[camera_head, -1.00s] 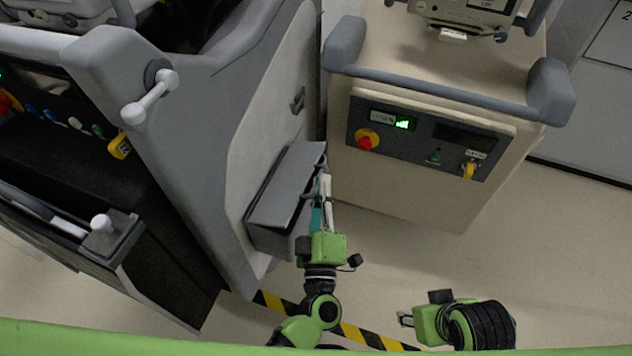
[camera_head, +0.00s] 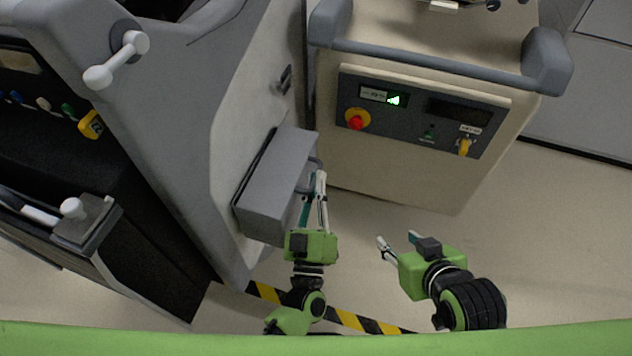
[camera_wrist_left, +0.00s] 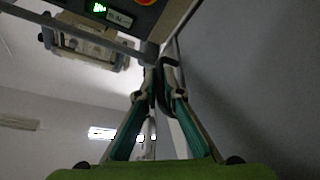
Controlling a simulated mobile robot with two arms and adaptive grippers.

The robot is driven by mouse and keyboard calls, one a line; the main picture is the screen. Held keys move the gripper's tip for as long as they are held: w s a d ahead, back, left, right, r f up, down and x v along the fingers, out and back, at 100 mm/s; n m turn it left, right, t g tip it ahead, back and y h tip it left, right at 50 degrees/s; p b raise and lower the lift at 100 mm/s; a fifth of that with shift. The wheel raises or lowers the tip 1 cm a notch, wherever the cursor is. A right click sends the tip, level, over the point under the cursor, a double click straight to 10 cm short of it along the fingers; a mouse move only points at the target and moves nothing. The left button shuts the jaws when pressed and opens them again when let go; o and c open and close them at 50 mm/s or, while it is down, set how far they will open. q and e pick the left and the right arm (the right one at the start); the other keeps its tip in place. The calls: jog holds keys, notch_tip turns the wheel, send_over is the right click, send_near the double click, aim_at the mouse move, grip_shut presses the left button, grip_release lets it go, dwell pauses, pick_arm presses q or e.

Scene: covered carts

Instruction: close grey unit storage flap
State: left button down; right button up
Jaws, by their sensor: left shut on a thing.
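The grey storage flap (camera_head: 278,168) is the lid of a grey box (camera_head: 262,217) on the side of the large grey unit (camera_head: 215,120). In the head view the flap lies over the box, with little or no gap showing. My left gripper (camera_head: 320,177) is at the flap's right edge, shut on its dark curved handle (camera_head: 314,161). In the left wrist view the fingers (camera_wrist_left: 158,92) meet around the dark handle (camera_wrist_left: 168,72). My right gripper (camera_head: 398,241) is open and empty above the floor, right of the box.
A beige cart (camera_head: 400,185) with a control panel (camera_head: 425,112) and a grey push bar stands close behind the left gripper. A black unit with a white knob (camera_head: 72,208) is at left. Yellow-black tape (camera_head: 350,320) marks the floor. Floor at right is clear.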

pick_arm(q)
jog(key=shift+f, duration=0.1)
jog(key=c, duration=2.4)
grip_release()
jog(key=shift+c, duration=0.2)
jog(key=v, duration=1.2)
jog(key=shift+a, duration=0.1)
